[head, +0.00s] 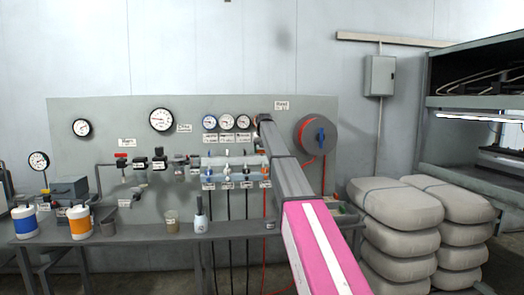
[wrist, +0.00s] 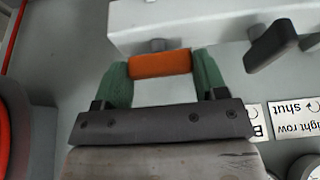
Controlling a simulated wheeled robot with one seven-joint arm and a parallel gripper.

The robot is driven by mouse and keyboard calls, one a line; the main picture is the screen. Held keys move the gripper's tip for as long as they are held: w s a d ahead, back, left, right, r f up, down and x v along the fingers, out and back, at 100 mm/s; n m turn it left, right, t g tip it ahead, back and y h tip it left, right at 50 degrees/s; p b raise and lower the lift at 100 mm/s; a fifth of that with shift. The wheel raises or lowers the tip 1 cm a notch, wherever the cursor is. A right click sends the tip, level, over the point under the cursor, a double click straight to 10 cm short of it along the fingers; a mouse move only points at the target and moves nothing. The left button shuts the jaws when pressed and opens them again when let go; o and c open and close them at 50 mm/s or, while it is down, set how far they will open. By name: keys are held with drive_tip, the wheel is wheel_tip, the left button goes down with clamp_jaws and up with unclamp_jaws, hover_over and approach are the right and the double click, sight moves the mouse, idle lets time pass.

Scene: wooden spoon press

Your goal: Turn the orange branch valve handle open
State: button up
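The orange handle (wrist: 160,64) shows in the wrist view as a short bar lying crosswise below a pale grey block. My gripper (wrist: 162,72) has its two green fingers spread wide, one at each end of the bar. The handle fills the width between the fingertips; I cannot tell whether they press on it. In the head view my arm reaches to the right part of the valve panel (head: 310,165) and hides most of my gripper. Small orange parts show beside the arm's end there, too small to make out well.
A black handle (wrist: 272,45) is close to the right finger in the wrist view. A label (wrist: 292,118) reading partly "row shut" lies right of the gripper. In the head view, a red hose reel (head: 308,133) is right of the arm, and stacked sacks (head: 397,205) stand further right.

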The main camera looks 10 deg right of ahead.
drive_tip(key=shift+n, duration=0.3)
drive_tip(key=n+y, duration=0.1)
drive_tip(key=n, duration=0.2)
drive_tip(key=shift+d+n+y, duration=0.1)
drive_tip(key=shift+n+y, duration=0.2)
drive_tip(key=shift+y, duration=0.1)
drive_tip(key=n+g+y, duration=0.1)
drive_tip(key=n, duration=0.3)
drive_tip(key=shift+w+n, duration=0.1)
drive_tip(key=shift+n, duration=0.2)
drive_tip(key=n+g, duration=0.1)
drive_tip(key=n, duration=0.1)
drive_tip(key=n+y, duration=0.1)
drive_tip(key=n, duration=0.1)
drive_tip(key=shift+w+d+n+g, duration=0.1)
drive_tip(key=shift+n+g, duration=0.2)
drive_tip(key=shift+g, duration=0.1)
drive_tip(key=shift+n+g+y, duration=0.3)
drive_tip(key=shift+n+g, duration=0.6)
drive_tip(key=shift+n, duration=1.3)
drive_tip(key=o, duration=0.9)
drive_tip(key=shift+o, duration=0.2)
